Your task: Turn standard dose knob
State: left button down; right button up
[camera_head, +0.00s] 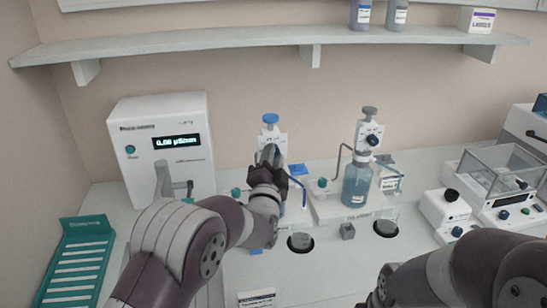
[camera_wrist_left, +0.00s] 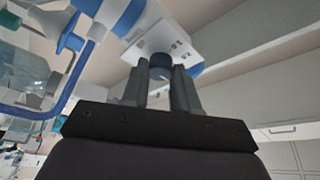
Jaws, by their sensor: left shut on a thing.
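A dispenser with a white head and blue top (camera_head: 270,127) stands behind my left gripper (camera_head: 270,156) in the head view. The arm hides much of its lower part and the knob there. In the left wrist view, my left gripper (camera_wrist_left: 164,85) is shut on a dark blue knob (camera_wrist_left: 160,66), with one finger on each side. The knob sits on a white plate (camera_wrist_left: 173,42) with small dark marks and blue edges. My right arm shows at the lower right of the head view, but its gripper is not seen.
A second dispenser bottle (camera_head: 357,185) with blue liquid and its own dark blue knob (camera_head: 372,140) stands to the right. A white meter (camera_head: 162,145) is at the left, and a balance (camera_head: 500,170) at the right. A shelf (camera_head: 240,40) runs above.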

pick_arm(q)
jog(key=m+g+p, duration=0.1)
jog(key=m+p, duration=0.1)
jog(key=m, duration=0.2)
jog(key=m+g+p, duration=0.2)
jog(key=m+p, duration=0.1)
jog(key=m+g+p, duration=0.1)
jog(key=m+p, duration=0.2)
jog(key=m, duration=0.1)
jog(key=shift+r+m+g, duration=0.3)
jog(key=shift+r, duration=0.1)
dwell(0.4)
jog(key=c, duration=0.9)
grip_release()
jog(key=shift+o, duration=0.2)
jog(key=shift+s, duration=0.1)
jog(key=b+v, duration=0.2)
jog(key=v, duration=1)
jog(key=shift+s+b, duration=0.25)
jog(key=shift+b, duration=0.15)
